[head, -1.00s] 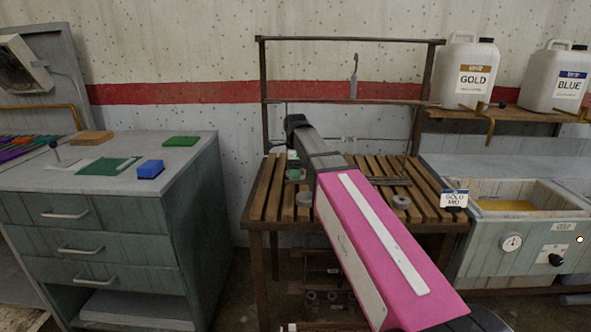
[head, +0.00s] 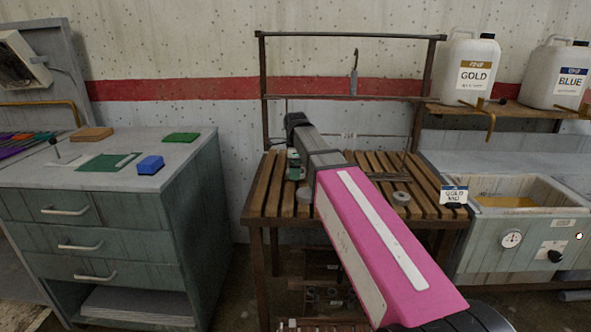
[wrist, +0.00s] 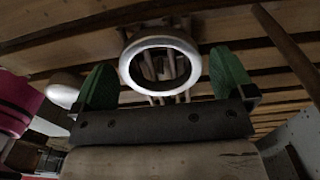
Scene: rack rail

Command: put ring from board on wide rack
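A silver ring (wrist: 160,62) shows in the wrist view between the two green fingers of my gripper (wrist: 163,82). The fingers are apart, with a visible gap on each side of the ring. In the head view, my gripper (head: 293,164) is small and partly hidden by my arm, over the left part of the slatted wooden bench (head: 262,200). A small grey round thing (head: 304,194) lies on the slats just below it. A dark frame with rails (head: 350,98) stands behind the bench; I cannot tell which part is the wide rack or the board.
A grey round piece (head: 401,198) lies on the bench's right side. A hook (head: 354,72) hangs from the rear frame. A drawer cabinet (head: 110,230) stands left, a tank (head: 515,225) right. My pink arm crosses the bench and hides part of it.

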